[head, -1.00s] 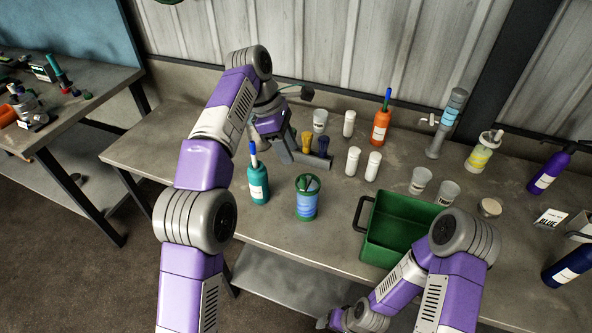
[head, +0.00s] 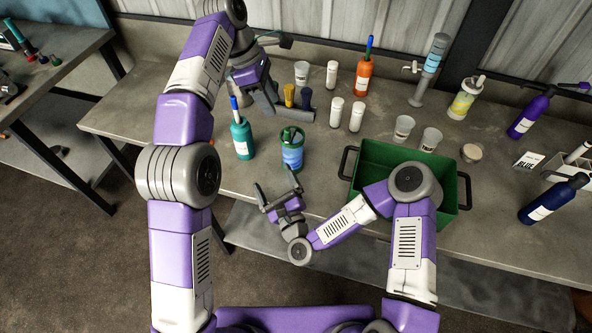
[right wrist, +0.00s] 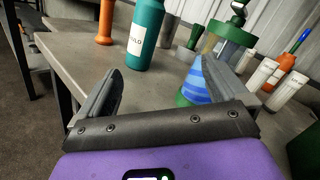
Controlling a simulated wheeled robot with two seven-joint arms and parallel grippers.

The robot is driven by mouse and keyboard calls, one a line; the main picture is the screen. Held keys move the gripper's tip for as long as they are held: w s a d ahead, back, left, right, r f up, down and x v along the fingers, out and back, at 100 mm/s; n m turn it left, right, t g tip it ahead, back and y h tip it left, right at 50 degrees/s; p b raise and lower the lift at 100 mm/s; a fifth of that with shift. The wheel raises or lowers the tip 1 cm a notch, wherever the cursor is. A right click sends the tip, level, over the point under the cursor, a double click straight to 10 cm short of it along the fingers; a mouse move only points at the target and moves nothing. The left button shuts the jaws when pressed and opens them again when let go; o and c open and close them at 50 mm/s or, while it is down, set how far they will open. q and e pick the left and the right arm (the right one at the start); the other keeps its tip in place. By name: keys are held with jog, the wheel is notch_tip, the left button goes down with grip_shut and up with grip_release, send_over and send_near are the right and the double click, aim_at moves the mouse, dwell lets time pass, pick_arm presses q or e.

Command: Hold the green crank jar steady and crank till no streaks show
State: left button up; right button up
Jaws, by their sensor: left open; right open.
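The green crank jar (head: 291,158) stands upright near the table's front edge, with a green top and blue contents. In the right wrist view the jar (right wrist: 195,92) shows lighter blue streaks and is partly hidden by my right-hand finger. My right gripper (head: 276,187) is open and empty, just in front of the jar at the table edge; its fingers (right wrist: 158,80) point towards the jar and the teal bottle. My left gripper (head: 262,98) is open behind the jar, beside a grey holder with mustard and navy handles; whether it touches the holder I cannot tell.
A teal bottle (head: 241,137) stands left of the jar. A green crate (head: 378,153) is to the right, partly under my right arm. White bottles (head: 336,112), cups (head: 403,128) and an orange bottle (head: 363,76) stand behind.

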aim_at(295, 164)
jog(key=w+d+m+h, duration=0.1)
jog(key=d+m, duration=0.1)
jog(key=w+d+f+m+h, duration=0.1)
jog(key=w+d+m+h, duration=0.1)
jog(key=m, duration=0.1)
jog(key=w+d+m+h, duration=0.1)
jog(key=w+d+m, duration=0.1)
jog(key=m, duration=0.1)
jog(key=shift+f+h, duration=0.4)
jog(key=shift+w, duration=0.35)
jog(key=shift+w+a+f, duration=0.1)
jog(key=shift+w+a, duration=0.1)
jog(key=shift+w, duration=0.95)
jog(key=shift+w+a+r, duration=0.1)
jog(key=shift+w+a, duration=0.05)
jog(key=shift+w, duration=1.05)
jog(key=shift+w+a+f, duration=0.1)
jog(key=shift+w+a, duration=0.1)
jog(key=shift+w, duration=0.95)
jog(key=shift+c, duration=0.3)
